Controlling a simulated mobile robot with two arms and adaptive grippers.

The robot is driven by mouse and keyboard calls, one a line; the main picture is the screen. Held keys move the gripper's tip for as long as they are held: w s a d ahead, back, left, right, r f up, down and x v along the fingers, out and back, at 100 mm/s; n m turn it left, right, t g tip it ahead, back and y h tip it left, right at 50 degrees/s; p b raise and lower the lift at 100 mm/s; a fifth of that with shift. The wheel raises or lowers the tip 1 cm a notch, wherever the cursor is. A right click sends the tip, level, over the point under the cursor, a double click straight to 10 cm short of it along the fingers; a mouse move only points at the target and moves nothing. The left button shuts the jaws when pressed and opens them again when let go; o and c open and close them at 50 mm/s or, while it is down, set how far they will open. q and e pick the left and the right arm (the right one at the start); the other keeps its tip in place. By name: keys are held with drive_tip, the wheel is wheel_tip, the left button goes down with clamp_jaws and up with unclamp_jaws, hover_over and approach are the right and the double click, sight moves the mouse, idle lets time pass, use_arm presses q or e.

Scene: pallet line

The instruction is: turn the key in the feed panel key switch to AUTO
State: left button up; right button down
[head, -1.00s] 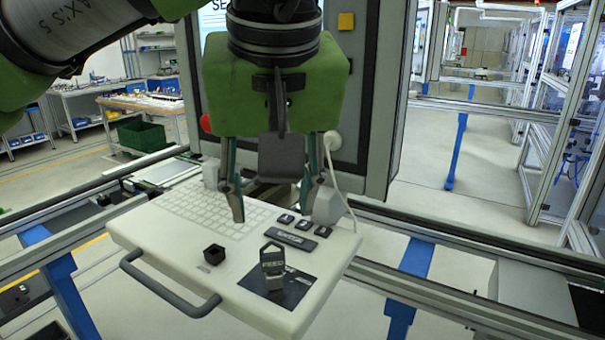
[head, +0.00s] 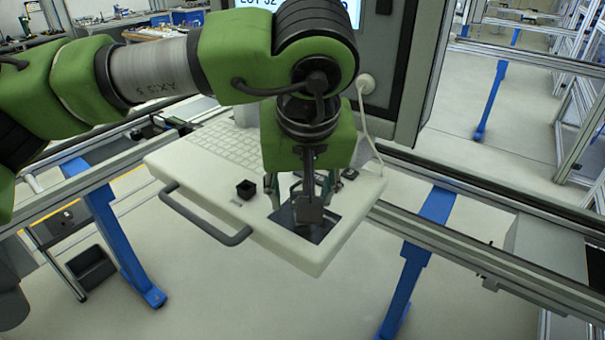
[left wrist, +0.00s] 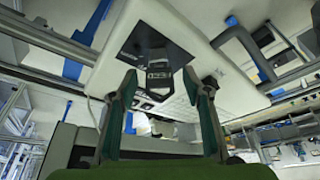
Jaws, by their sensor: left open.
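The white feed panel (head: 280,248) has a dark switch plate (head: 330,226) near its front right corner. In the left wrist view the plate (left wrist: 148,44) carries a grey key-like piece (left wrist: 158,72) standing up from it. My left gripper (head: 300,198) points down over the plate and is open. In the left wrist view the left gripper (left wrist: 160,84) has one finger to each side of the key piece, with gaps visible. In the head view the gripper hides most of the key; its angle and any AUTO mark are not readable. My right gripper is not shown.
The panel has a keyboard (head: 222,140), a small black square knob or socket (head: 246,189) and a dark handle (head: 205,232) along its front left edge. A cable (head: 362,120) hangs behind it. Rails and a blue post (head: 420,250) run beside and below.

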use_arm(q)
drive_tip(key=shift+f, duration=0.2)
drive_tip(key=shift+w, duration=0.1)
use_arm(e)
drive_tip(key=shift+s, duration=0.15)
use_arm(q)
drive_tip(key=shift+c, duration=0.3)
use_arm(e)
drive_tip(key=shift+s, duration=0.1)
use_arm(q)
drive_tip(key=c, duration=1.1)
drive_tip(key=shift+m+h, duration=0.4)
drive_tip(key=shift+m, duration=0.6)
drive_tip(key=m+h, duration=0.1)
drive_tip(key=m, duration=0.2)
drive_tip(key=shift+m, duration=0.3)
drive_tip(key=m+g+h, duration=0.1)
drive_tip(key=m, duration=0.3)
drive_tip(key=shift+h, duration=0.4)
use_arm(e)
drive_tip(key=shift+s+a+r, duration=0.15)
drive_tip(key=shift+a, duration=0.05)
use_arm(q)
drive_tip(key=shift+m, duration=0.3)
